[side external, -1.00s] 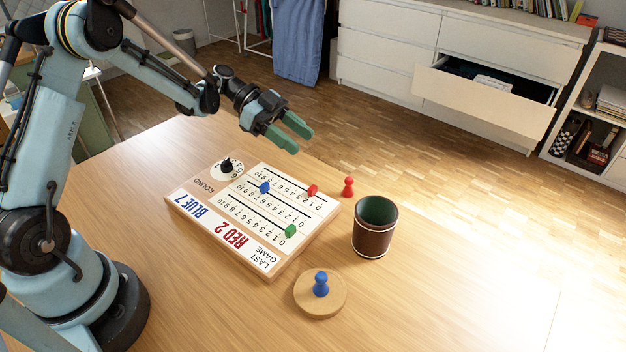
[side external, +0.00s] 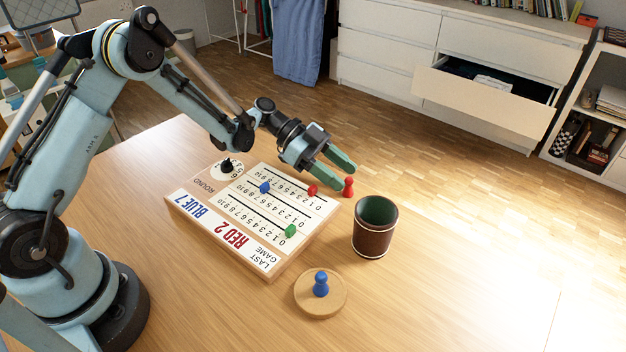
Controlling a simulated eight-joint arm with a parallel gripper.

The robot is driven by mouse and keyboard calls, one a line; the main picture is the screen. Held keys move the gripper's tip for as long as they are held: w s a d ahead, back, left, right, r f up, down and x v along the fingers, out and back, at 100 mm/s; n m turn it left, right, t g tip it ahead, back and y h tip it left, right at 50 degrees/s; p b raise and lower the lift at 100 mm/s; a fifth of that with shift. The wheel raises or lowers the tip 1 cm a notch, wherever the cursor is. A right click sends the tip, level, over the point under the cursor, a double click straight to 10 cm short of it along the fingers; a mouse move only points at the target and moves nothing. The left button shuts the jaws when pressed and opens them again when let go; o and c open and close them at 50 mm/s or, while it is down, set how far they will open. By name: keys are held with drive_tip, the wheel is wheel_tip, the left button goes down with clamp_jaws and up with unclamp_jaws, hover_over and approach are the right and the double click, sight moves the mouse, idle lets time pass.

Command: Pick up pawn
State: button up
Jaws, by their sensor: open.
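A red pawn (side external: 348,187) stands upright on the table just off the far right corner of the scoreboard. A blue pawn (side external: 321,284) stands upright on a round wooden disc (side external: 336,303) near the front. My gripper (side external: 342,177) is open, with green fingers pointing right and down. Its fingertips are close to the red pawn in the picture. I cannot tell whether they touch it or are still above it. Nothing shows between the fingers.
The scoreboard (side external: 226,224) carries a red peg (side external: 312,190), a blue peg (side external: 265,187), a green peg (side external: 290,231) and a round dial with a black knob (side external: 227,165). A brown dice cup (side external: 374,238) stands right of it. The table's right front is clear. A drawer (side external: 482,102) hangs open behind.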

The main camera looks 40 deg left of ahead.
drive_tip(key=shift+d+f, duration=0.1)
drive_tip(key=shift+d, duration=0.15)
clamp_jaws()
idle(0.3)
drive_tip(key=s+a+r+n+t+y, duration=0.1)
drive_tip(key=a+r+n+t+y, duration=0.2)
drive_tip(key=r, duration=0.8)
drive_tip(key=s+a+r+n+t+y, duration=0.1)
drive_tip(key=s+a+r+n+t, duration=0.2)
drive_tip(key=r, duration=0.9)
drive_tip(key=s+a+r+n+t+y, duration=0.3)
drive_tip(key=s+a+r+n+y, duration=0.1)
drive_tip(key=s+n, duration=0.1)
drive_tip(key=shift+a+r+n+t+y, duration=0.25)
drive_tip(key=shift+r+n+t+y, duration=0.15)
drive_tip(key=shift+n, duration=0.3)
